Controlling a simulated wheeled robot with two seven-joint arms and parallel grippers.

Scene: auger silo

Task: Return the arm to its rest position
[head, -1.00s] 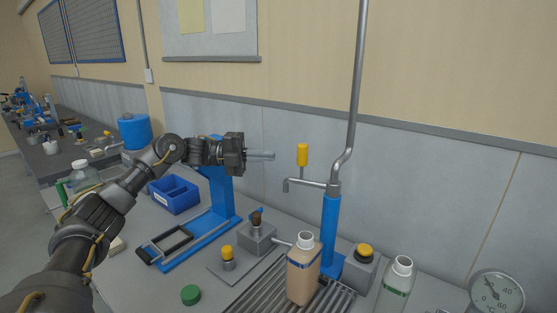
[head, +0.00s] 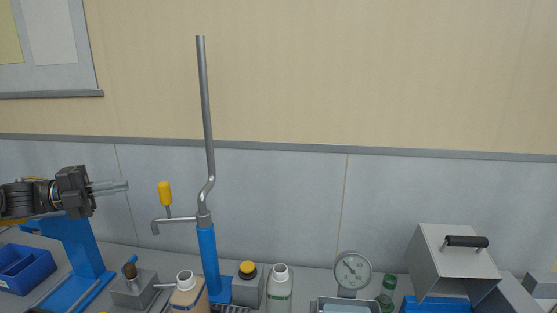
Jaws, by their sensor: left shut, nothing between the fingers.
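My left gripper (head: 108,187) comes in from the left edge in the head view. Its fingers are shut, point right, and hold nothing. It hangs above the bench, in front of the top of a blue stand (head: 75,250). To its right is a blue post (head: 208,262) with a bent grey pipe (head: 207,120) rising from it, a side spout (head: 175,220) and a yellow-handled lever (head: 165,193). The fingers are apart from the lever. My right gripper is not in view.
A tan bottle (head: 187,295), a white bottle (head: 280,290) and a yellow-topped grey box (head: 247,283) stand near the post. A blue bin (head: 22,268) is at left. A dial gauge (head: 352,271), green bottle (head: 388,290) and grey hooded box (head: 450,262) are at right.

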